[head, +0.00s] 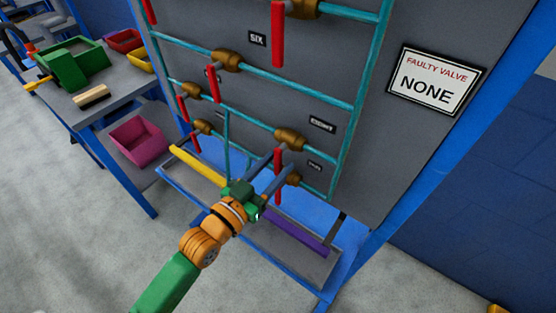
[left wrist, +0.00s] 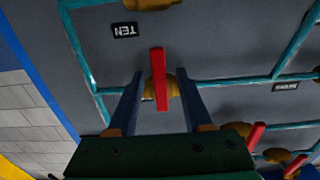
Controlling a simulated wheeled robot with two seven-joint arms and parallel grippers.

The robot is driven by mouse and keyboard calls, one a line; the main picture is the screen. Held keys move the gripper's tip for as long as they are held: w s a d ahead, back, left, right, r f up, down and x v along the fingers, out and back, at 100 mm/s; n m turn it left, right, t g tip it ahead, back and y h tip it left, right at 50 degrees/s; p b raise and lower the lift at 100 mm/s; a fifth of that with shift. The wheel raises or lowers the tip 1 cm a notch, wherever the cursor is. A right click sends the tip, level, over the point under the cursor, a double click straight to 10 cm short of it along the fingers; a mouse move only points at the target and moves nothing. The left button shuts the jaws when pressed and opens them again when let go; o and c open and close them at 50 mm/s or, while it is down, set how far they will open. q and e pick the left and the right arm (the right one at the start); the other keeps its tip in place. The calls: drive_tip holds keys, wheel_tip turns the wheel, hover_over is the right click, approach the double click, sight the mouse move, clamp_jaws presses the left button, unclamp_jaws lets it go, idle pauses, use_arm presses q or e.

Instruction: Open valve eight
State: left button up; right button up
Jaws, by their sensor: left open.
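Valve eight is a brass body (head: 289,138) on a teal pipe with a red bar handle (head: 277,160), beside the EIGHT label (head: 322,124) in the head view. Its handle hangs down, across the pipe. My left gripper (head: 271,174) is open in front of it. In the left wrist view, which shows the panel upside down, the red handle (left wrist: 158,68) stands between the two blue-grey fingers, with a gap on each side. The brass body (left wrist: 173,86) is behind it. My right gripper is not in view.
Valve ten (head: 293,179) is just below. Other red-handled valves (head: 226,60) cover the panel. A sign (head: 436,81) reads FAULTY VALVE NONE. A tray (head: 295,262) with a yellow bar (head: 198,165) and a purple bar (head: 296,237) is below. A table with bins stands left.

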use_arm(q)
drive_tip(key=shift+w+d, duration=0.4)
drive_tip(key=shift+w, duration=0.1)
drive_tip(key=shift+s, duration=0.1)
clamp_jaws()
idle(1.0)
